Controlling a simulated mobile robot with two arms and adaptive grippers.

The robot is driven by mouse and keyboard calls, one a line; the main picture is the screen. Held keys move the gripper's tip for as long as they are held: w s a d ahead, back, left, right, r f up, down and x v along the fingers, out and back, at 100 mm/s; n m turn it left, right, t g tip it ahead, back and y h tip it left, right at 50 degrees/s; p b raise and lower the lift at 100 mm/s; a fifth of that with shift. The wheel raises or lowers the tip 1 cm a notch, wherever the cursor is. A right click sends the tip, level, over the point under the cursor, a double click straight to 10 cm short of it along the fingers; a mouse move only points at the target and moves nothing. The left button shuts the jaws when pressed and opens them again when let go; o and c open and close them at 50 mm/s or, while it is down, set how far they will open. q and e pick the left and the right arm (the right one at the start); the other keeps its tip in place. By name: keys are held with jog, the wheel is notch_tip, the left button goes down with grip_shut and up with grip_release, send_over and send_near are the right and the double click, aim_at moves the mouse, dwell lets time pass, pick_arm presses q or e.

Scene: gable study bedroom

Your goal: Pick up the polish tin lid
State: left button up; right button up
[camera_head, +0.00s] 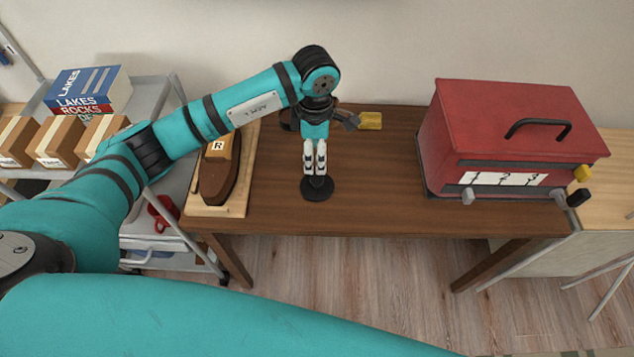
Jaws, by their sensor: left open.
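A black round disc (317,193), which looks like the polish tin lid, lies flat on the brown wooden table (375,205), near its front edge left of centre. My left gripper (316,172) points down at it, with its pale fingers slightly apart and open. A dark round object (288,120) behind my left wrist is mostly hidden. My right gripper is not in view.
A yellow object (370,121) lies behind the gripper. A red box (510,130) with a handle and knobs stands at right. A grey trolley (172,102) holds boxes and books. The table's centre is clear.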

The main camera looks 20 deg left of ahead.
aim_at(317, 178)
pick_arm(q)
notch_tip(317, 178, down, 6)
jog(key=shift+p, duration=0.35)
jog(key=f, duration=0.2)
jog(key=f+p, duration=0.1)
jog(key=f, duration=0.1)
jog(key=shift+w+d+f, duration=0.1)
jog(key=shift+d+f, duration=0.05)
jog(key=shift+d, duration=0.05)
jog(key=shift+f, duration=0.45)
grip_shut()
